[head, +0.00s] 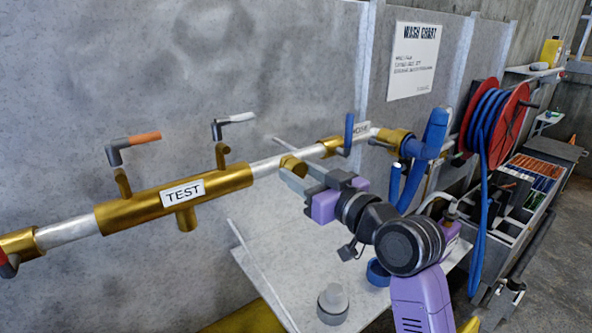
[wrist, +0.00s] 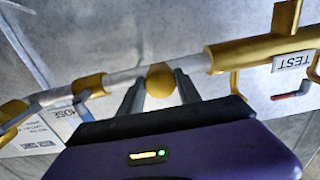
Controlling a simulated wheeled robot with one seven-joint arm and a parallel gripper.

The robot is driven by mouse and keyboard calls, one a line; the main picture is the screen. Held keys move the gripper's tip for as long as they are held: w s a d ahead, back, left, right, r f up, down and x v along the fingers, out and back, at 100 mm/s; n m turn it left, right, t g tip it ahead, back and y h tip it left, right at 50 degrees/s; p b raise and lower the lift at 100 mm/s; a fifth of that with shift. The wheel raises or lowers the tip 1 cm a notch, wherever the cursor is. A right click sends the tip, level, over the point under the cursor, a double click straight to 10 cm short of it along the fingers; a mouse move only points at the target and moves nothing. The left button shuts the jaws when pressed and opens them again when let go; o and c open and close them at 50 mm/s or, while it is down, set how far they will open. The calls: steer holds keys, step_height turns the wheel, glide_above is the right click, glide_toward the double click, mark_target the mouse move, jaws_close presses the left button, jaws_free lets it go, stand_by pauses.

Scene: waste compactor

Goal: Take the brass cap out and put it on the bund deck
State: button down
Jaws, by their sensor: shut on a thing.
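The brass cap (head: 294,163) is a small round gold piece at the pipe line, right of the brass TEST body (head: 160,200). My gripper (head: 296,175) reaches it from the right, its two grey fingers shut on it. In the wrist view the cap (wrist: 160,80) sits between the fingertips (wrist: 159,88), in front of the white pipe. I cannot tell whether it is still seated in the pipe. The pale grey deck (head: 262,272) below, which looks like the bund deck, is partly hidden by my arm.
A grey stepped cylinder (head: 333,303) and a blue ring (head: 378,272) stand on the deck; its left part is bare. Lever handles (head: 135,142) stick out above the pipe. A blue-handled valve (head: 432,135) and a red hose reel (head: 492,115) are at the right.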

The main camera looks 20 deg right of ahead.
steer(key=shift+f+n+b, duration=0.1)
steer(key=shift+n+b, duration=0.4)
steer(key=shift+b, duration=0.2)
steer(key=n+b, duration=0.2)
steer(key=shift+n, duration=0.4)
steer(key=shift+n+b, duration=0.55)
steer(key=shift+n, duration=0.15)
steer(key=shift+r, duration=0.2)
steer(key=shift+f+n+b, duration=0.15)
steer(key=shift+n+b, duration=0.45)
steer(key=shift+b, duration=0.15)
steer(key=n+b, duration=0.2)
steer(key=n, duration=0.1)
steer(key=shift+d, duration=0.1)
steer(key=shift+n+b, duration=0.4)
steer(key=shift+n, duration=0.1)
